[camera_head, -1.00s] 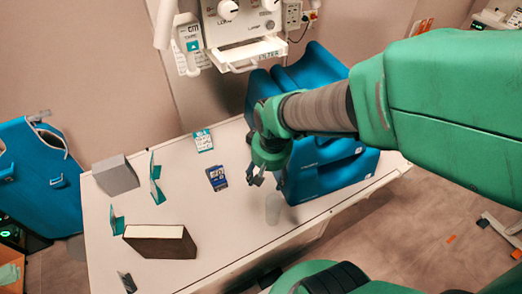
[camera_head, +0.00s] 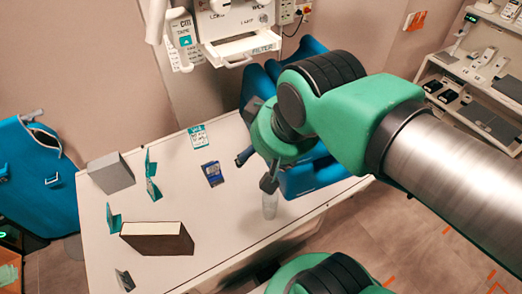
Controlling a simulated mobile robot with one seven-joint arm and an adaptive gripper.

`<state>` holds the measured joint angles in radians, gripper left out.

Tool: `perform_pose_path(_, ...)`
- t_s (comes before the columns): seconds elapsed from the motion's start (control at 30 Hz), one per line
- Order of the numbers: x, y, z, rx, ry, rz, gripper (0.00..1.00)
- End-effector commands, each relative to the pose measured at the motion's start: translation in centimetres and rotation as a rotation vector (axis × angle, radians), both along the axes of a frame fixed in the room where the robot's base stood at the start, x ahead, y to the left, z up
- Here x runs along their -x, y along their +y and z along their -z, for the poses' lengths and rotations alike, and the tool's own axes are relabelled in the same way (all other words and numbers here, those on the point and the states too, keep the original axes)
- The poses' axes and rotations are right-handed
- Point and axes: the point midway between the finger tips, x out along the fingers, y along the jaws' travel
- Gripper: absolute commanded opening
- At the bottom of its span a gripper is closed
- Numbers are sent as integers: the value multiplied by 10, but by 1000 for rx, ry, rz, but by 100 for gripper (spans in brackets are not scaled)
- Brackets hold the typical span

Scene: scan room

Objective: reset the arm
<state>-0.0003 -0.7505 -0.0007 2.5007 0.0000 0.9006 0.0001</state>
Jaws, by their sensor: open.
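My arm reaches in from the right in the head camera view, green with a bare metal section. My gripper (camera_head: 256,170) is at its end, above the right part of the white table (camera_head: 235,225). Its dark fingers are apart, and I see nothing held between them. A clear cup or glass (camera_head: 270,205) shows on the table just below the gripper. Part of the blue moulded item (camera_head: 312,176) behind is hidden by my arm.
A wall-mounted machine (camera_head: 235,30) stands behind. Shelves (camera_head: 475,95) are at the right.

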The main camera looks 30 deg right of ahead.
Motion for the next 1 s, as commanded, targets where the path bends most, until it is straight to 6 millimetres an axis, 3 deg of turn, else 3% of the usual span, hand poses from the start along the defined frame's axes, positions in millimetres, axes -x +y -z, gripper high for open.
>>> perform_pose_path(0.27,0,0,11,0,0,0,64)
perform_pose_path(0.7,0,0,60,0,0,0,64)
perform_pose_path(1.0,0,0,60,0,0,0,64)
